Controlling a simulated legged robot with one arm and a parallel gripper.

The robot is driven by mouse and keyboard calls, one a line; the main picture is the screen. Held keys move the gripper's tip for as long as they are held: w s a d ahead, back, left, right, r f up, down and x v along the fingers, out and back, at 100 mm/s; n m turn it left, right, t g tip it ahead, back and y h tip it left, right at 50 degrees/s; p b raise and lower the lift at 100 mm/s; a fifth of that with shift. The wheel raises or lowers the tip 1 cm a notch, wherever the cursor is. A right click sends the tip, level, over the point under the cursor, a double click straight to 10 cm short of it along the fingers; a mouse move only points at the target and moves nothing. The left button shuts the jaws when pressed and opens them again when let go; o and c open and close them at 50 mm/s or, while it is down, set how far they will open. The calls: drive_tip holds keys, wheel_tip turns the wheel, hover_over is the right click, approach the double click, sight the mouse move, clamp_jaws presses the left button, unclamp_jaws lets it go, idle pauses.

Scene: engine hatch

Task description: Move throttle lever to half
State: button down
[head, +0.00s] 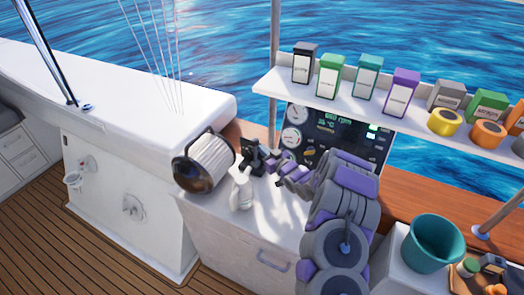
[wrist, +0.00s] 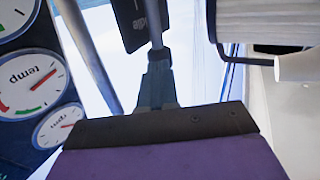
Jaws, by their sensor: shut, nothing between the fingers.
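My gripper (wrist: 158,82) is shut and empty in the wrist view. Just beyond its fingertips is a dark plate (wrist: 130,22) with the word "idle", which appears to belong to the throttle. In the head view my purple and grey arm reaches left over the white counter. My gripper (head: 268,160) is small there, close beside or overlapping dark parts. I cannot tell the throttle lever apart from the gripper, nor see its exact position or whether the two touch.
The instrument panel (head: 338,138) stands behind the arm; its temp gauge (wrist: 32,85) shows in the wrist view. A ribbed cylinder (head: 208,160) and a white bottle (head: 241,190) are left of the gripper. A shelf (head: 330,101) with several boxes hangs above. A teal bucket (head: 432,245) is at right.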

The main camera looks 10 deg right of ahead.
drive_tip(key=shift+w+a, duration=0.25)
drive_tip(key=shift+w, duration=0.35)
drive_tip(key=shift+w+a+r+g+p, duration=0.3)
drive_tip(key=shift+a+r+g+p, duration=0.1)
drive_tip(key=shift+a+p, duration=0.15)
drive_tip(key=w+a+f+n+g+h+p, duration=0.1)
drive_tip(key=w+a+g+h+p, duration=0.3)
drive_tip(key=a+p, duration=0.4)
drive_tip(key=w+n+p, duration=0.1)
drive_tip(key=p, duration=0.5)
drive_tip(key=shift+w+a+f, duration=0.2)
drive_tip(key=shift+w+f, duration=0.1)
drive_tip(key=shift+f, duration=0.1)
drive_tip(key=shift+s, duration=0.1)
